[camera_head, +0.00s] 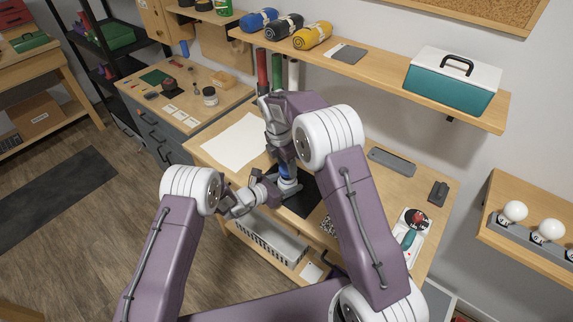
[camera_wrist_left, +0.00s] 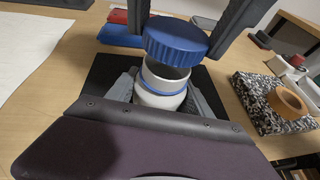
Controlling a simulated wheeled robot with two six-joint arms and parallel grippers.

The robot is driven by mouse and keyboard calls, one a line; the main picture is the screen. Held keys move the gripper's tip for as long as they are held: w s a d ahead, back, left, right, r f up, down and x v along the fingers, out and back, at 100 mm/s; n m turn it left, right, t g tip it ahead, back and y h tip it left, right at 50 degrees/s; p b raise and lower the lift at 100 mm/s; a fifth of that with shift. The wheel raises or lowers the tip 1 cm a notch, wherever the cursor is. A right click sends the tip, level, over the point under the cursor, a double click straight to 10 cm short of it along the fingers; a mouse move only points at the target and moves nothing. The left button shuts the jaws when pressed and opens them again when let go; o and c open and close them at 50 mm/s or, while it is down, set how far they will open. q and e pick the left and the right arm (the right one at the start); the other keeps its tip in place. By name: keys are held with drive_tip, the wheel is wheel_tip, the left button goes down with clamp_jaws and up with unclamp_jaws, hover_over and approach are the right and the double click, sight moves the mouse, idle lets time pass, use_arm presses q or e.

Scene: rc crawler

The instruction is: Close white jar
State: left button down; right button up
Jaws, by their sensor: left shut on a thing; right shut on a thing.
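The white jar (camera_wrist_left: 160,92) with a blue band stands upright on a black mat (camera_wrist_left: 97,75). It also shows small in the head view (camera_head: 288,188). My left gripper (camera_head: 277,187) comes in low from the left and is shut around the jar's body; its grey fingers flank the jar in the left wrist view. The blue ribbed lid (camera_wrist_left: 176,42) is held above the jar's mouth by my right gripper (camera_head: 286,163), which points down with dark fingers on either side of it. In the wrist view, the lid appears apart from the jar.
White paper (camera_head: 232,143) lies left of the mat. A speckled block with a wooden ring (camera_wrist_left: 288,100) stands to the right in the wrist view. Red and blue items lie behind the jar. A shelf (camera_head: 390,80) with a teal box (camera_head: 450,83) overhangs the table's back.

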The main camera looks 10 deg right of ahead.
sight(288, 182)
drive_tip(key=shift+f, duration=0.9)
drive_tip(key=shift+f, duration=0.55)
